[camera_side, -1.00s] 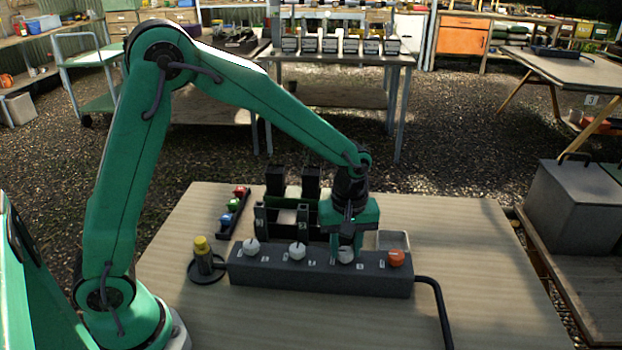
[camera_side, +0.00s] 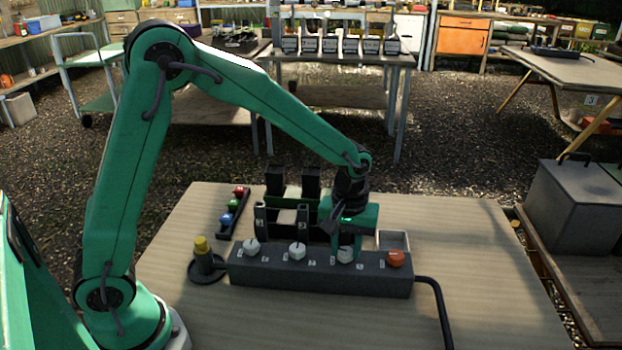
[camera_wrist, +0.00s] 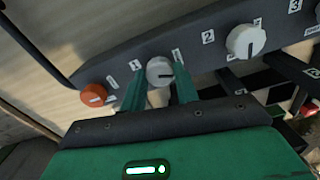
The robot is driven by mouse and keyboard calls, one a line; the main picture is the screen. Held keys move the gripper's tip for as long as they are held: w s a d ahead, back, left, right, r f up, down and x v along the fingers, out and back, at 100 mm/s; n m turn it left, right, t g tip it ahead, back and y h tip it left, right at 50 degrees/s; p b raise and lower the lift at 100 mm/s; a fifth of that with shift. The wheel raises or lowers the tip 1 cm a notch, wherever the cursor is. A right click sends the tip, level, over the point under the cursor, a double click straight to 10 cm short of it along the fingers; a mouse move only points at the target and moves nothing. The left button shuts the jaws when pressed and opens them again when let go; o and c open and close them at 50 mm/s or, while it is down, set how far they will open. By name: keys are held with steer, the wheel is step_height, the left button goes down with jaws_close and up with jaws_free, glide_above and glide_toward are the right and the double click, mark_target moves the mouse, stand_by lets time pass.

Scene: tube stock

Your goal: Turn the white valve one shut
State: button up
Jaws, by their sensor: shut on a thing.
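A dark grey valve block (camera_side: 320,282) carries three white knobs and one orange knob in a row. My gripper (camera_side: 346,252) points down at the white valve (camera_side: 345,255) beside the orange knob. In the wrist view this white valve (camera_wrist: 159,71) sits between the two green fingers of my gripper (camera_wrist: 160,85), which are closed on its sides. A dark pointer line shows on its top, pointing roughly right in that view. Small white number plates flank it. The fingers partly hide the knob in the side view.
Other knobs on the block are orange (camera_side: 396,258), middle white (camera_side: 297,251) and left white (camera_side: 251,246). A cable (camera_side: 437,305) leaves the block's right end. The table's right side is clear.

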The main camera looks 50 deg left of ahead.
mark_target(345, 250)
steer(key=m, duration=1.4)
stand_by(0.4)
steer(key=o, duration=1)
steer(key=shift+c, duration=0.2)
steer(key=shift+r, duration=3.95)
